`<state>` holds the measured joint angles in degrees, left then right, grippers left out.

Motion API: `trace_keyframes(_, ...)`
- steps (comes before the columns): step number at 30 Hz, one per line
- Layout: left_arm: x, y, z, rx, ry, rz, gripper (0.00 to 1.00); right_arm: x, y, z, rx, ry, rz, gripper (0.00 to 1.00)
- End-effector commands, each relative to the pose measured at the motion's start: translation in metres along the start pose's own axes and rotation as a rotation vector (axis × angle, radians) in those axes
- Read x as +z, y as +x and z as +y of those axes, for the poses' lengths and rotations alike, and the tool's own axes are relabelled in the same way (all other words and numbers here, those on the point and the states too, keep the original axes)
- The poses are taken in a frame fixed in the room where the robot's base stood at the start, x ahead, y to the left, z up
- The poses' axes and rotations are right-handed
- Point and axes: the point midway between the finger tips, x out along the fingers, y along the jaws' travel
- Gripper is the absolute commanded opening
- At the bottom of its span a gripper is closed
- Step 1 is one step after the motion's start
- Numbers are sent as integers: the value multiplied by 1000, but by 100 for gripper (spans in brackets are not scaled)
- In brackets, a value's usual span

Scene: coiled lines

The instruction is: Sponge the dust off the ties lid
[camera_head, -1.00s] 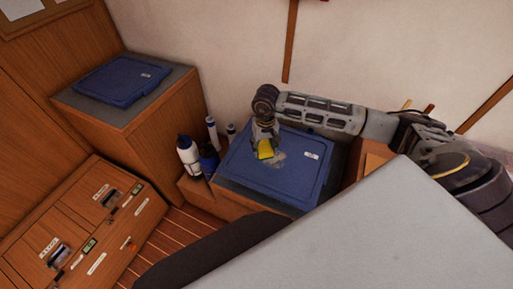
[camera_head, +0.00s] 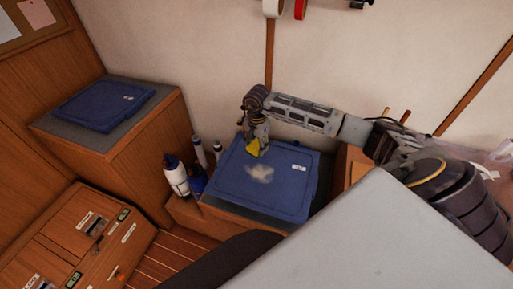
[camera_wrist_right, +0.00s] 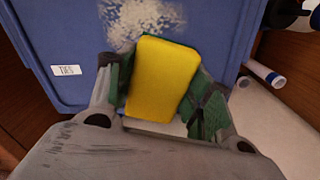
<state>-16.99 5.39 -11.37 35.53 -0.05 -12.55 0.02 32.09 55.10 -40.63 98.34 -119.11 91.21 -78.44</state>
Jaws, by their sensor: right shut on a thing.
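The blue ties lid (camera_head: 285,190) lies flat on a low box in the middle of the head view. A pale dust patch (camera_head: 260,173) is on it, left of its middle. In the right wrist view the lid (camera_wrist_right: 60,30) carries a white label reading "TIES", and the dust (camera_wrist_right: 135,22) shows beyond the sponge. My right gripper (camera_head: 256,139) is shut on the yellow sponge (camera_wrist_right: 160,78). The sponge (camera_head: 253,149) is over the lid's far left part, beside the dust; I cannot tell whether it touches the lid. My left gripper is not in view.
Another blue lid (camera_head: 103,106) lies on a wooden cabinet at the left. Several bottles (camera_head: 177,177) stand just left of the ties lid. A large grey surface (camera_head: 350,235) fills the lower right. A wall rises behind the lid.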

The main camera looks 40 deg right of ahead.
Motion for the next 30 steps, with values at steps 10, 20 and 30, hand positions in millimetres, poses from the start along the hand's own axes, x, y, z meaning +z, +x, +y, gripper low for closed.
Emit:
trace_keyframes(10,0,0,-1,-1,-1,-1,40,-3,0,-6,0,292,0,32)
trace_keyframes(20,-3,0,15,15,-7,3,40,-3,0,-7,0,459,0,32)
trace_keyframes(30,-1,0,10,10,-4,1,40,-3,0,-7,0,476,1,32)
